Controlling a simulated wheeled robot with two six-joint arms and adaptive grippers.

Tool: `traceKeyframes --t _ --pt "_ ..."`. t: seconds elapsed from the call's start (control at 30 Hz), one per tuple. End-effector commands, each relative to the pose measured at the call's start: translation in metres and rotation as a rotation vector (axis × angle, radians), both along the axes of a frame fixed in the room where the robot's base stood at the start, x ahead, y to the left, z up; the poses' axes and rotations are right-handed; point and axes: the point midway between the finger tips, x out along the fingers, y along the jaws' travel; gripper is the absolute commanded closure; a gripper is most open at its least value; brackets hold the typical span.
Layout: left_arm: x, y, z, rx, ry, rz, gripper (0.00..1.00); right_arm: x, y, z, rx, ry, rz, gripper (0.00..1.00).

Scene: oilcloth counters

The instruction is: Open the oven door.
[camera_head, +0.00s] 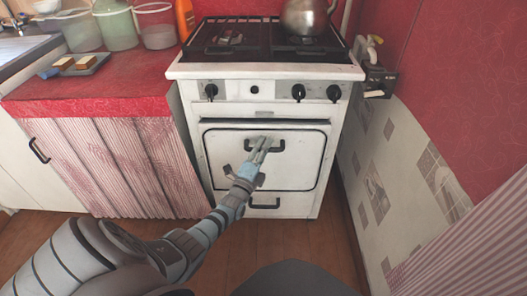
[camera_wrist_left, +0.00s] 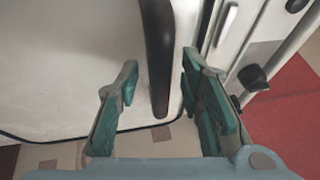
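The white oven door (camera_head: 225,165) is on the front of the stove and looks shut or nearly so. Its dark handle (camera_head: 272,145) runs across its upper part. My left gripper (camera_head: 262,147) reaches up to the handle from below. In the left wrist view, the dark handle bar (camera_wrist_left: 158,60) lies between the two green-padded fingers of my left gripper (camera_wrist_left: 160,82). The fingers are apart, with a gap to the bar on both sides, so the gripper is open. The door surface (camera_wrist_left: 70,70) shows to the left there. My right gripper is not in view.
Knobs (camera_head: 298,92) line the panel above the door, and a metal kettle (camera_head: 305,17) stands on the hob. A lower drawer handle (camera_head: 263,203) is below. A red counter (camera_head: 120,85) is on the left, a tiled wall (camera_head: 390,170) on the right.

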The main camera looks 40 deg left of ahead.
Motion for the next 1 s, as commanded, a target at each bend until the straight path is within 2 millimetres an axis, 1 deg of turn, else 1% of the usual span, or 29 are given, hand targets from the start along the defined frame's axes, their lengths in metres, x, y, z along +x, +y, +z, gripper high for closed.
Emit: traceKeyframes --t 0.03,0.23,0.67,0.87,1.0 --pt "0.0 0.0 0.0 0.0 0.0 0.0 0.67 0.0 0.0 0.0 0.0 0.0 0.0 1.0" --pt "0.0 0.0 0.0 0.0 0.0 0.0 0.99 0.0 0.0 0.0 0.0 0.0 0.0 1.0" --pt "-0.003 -0.002 -0.002 0.007 -0.005 -0.001 1.0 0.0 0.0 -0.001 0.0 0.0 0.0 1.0" --pt "-0.016 -0.011 -0.007 0.04 -0.05 0.0 1.0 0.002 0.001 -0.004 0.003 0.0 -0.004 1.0" --pt "-0.033 -0.025 -0.015 0.085 -0.108 0.0 1.0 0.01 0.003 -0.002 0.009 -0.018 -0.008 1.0"
